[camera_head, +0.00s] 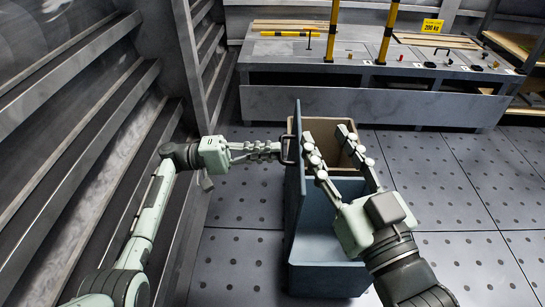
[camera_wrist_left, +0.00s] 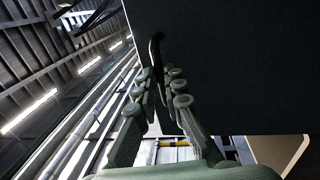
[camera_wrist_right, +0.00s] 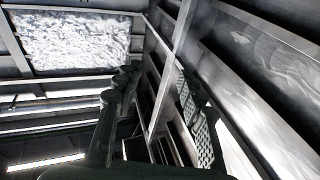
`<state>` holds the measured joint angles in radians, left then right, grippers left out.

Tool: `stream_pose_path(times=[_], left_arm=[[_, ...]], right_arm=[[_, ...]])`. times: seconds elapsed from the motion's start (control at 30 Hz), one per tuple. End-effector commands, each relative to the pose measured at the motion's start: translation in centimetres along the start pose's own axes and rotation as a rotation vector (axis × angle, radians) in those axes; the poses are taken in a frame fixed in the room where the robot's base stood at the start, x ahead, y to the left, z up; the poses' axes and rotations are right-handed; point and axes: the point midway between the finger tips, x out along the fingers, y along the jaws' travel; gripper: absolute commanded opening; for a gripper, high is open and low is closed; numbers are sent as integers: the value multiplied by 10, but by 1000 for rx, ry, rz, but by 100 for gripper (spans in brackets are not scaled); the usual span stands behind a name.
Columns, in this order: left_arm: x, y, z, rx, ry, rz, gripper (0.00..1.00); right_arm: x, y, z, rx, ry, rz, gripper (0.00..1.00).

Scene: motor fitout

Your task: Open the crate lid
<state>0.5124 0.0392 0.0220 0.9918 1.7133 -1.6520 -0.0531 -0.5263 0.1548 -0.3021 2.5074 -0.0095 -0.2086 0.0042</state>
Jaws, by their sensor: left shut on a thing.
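The crate (camera_head: 330,280) is a blue-grey open-topped box on the floor in the head view. Its lid (camera_head: 296,200) stands upright along the crate's left side, so the inside shows. A dark handle (camera_head: 287,158) sticks out from the lid's left face. My left gripper (camera_head: 277,151) is shut on this handle. In the left wrist view the lid (camera_wrist_left: 235,70) is a large dark panel, with the handle (camera_wrist_left: 155,48) between the fingers. My right gripper (camera_head: 328,135) is open over the crate, its fingers apart. It shows empty in the right wrist view (camera_wrist_right: 155,75).
A tan box (camera_head: 325,130) stands just behind the crate. A long grey workbench (camera_head: 380,105) with yellow-black posts (camera_head: 388,32) crosses the back. Metal shelving (camera_head: 95,130) lines the left side. The tiled floor (camera_head: 465,180) to the right is clear.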

Motion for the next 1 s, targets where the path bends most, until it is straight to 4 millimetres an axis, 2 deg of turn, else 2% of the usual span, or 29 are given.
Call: stream_pose_path(times=[0.1,0.33,0.6,1.0], left_arm=[[-6,-4,-1,2,3,33,0],[-15,-4,-1,2,3,78,0],[-20,-4,-1,2,3,105,0],[-20,-3,-1,1,3,109,0]], right_arm=[[-4,-12,-32,32,180,-22,40],[-9,-7,-59,24,354,-13,40],[-14,-5,-74,19,452,-9,40],[-16,-4,-77,18,471,-9,40]])
